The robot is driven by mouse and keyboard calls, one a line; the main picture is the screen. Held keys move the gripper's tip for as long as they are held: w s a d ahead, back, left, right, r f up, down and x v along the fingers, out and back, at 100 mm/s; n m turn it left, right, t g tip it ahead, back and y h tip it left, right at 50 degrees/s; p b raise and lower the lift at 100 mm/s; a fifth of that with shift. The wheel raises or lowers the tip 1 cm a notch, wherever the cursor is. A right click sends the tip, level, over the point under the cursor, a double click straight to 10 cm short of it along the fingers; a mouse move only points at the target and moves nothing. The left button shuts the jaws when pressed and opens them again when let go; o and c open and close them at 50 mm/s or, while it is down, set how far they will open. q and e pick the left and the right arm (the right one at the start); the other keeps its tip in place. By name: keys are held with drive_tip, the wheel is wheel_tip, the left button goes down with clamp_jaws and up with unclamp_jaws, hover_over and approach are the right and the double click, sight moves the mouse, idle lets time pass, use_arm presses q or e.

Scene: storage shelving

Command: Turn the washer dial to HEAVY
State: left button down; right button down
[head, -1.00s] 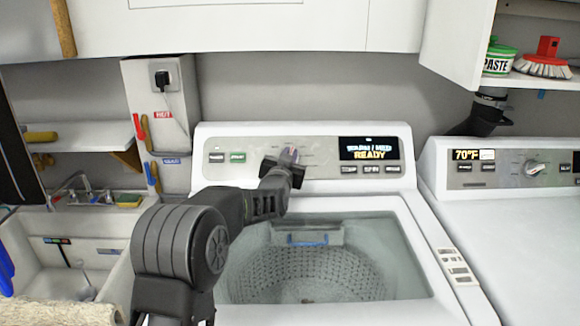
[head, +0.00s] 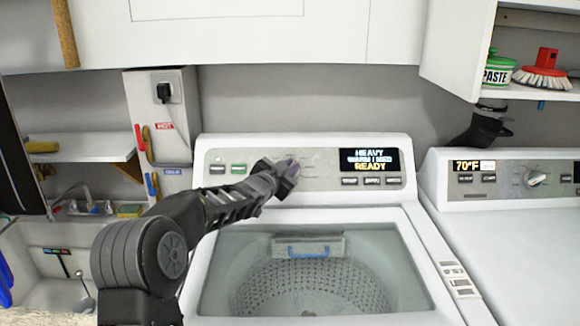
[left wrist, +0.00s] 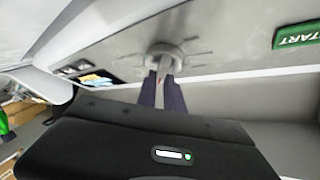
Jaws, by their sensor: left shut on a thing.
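The washer (head: 300,142) stands in the middle of the head view, with its control panel along the back. Its display (head: 369,160) reads HEAVY, WARM | MED and READY. My left gripper (head: 291,168) reaches the panel left of the display and is shut on the dial. In the left wrist view the round grey dial (left wrist: 167,52) shows, with the two dark fingers (left wrist: 163,88) closed on its protruding grip. In the head view the gripper hides most of the dial. The marks around the dial are too small to read. My right gripper is not in view.
The washer's tub (head: 310,285) is open below the panel. A green START button (left wrist: 299,35) and another button sit left of the dial. A dryer (head: 500,230) stands to the right and a sink (head: 45,250) to the left. Cabinets (head: 240,35) hang above.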

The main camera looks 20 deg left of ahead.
use_arm(q)
drive_tip(key=c, duration=1.5)
unclamp_jaws()
drive_tip(key=shift+o, duration=0.2)
drive_tip(key=shift+s, duration=0.1)
drive_tip(key=s+b, duration=0.2)
drive_tip(key=s, duration=0.5)
drive_tip(key=shift+s+r, duration=0.3)
drive_tip(key=shift+r, duration=0.15)
drive_tip(key=shift+r, duration=0.1)
